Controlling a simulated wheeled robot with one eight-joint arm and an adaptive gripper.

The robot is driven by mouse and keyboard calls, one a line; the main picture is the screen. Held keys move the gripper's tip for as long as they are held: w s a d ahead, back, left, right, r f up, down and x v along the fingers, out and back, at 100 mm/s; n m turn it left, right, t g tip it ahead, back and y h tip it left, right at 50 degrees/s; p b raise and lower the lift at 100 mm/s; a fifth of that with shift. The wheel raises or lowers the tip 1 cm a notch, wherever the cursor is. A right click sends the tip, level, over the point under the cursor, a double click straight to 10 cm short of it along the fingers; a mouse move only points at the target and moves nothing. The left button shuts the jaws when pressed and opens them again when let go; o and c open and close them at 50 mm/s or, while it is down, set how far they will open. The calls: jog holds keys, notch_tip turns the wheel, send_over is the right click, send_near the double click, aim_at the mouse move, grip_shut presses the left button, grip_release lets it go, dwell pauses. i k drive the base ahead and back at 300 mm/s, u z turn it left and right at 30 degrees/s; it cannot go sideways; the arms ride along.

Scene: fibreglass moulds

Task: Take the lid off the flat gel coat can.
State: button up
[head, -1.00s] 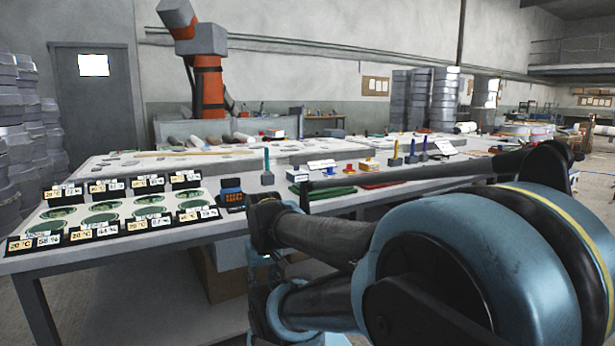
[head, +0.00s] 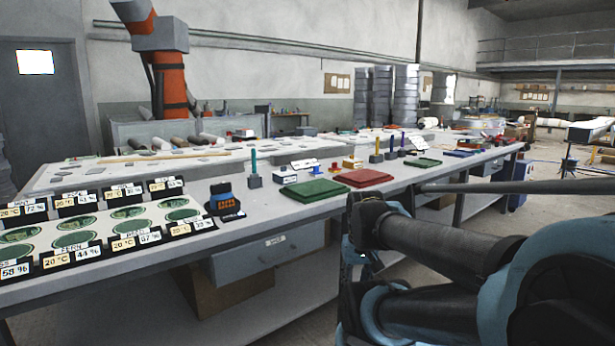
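I cannot pick out a flat gel coat can with certainty in the head view.
A green flat tray (head: 318,190), a red tray (head: 366,177) and a smaller green tray (head: 422,162) lie on the bench. A blue and orange device (head: 226,197) stands beside a white board (head: 100,228) with green discs and number cards. A drawer (head: 277,246) is below.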

aim_at(283, 171)
jog(key=z, duration=0.05)
jog(key=i, duration=1)
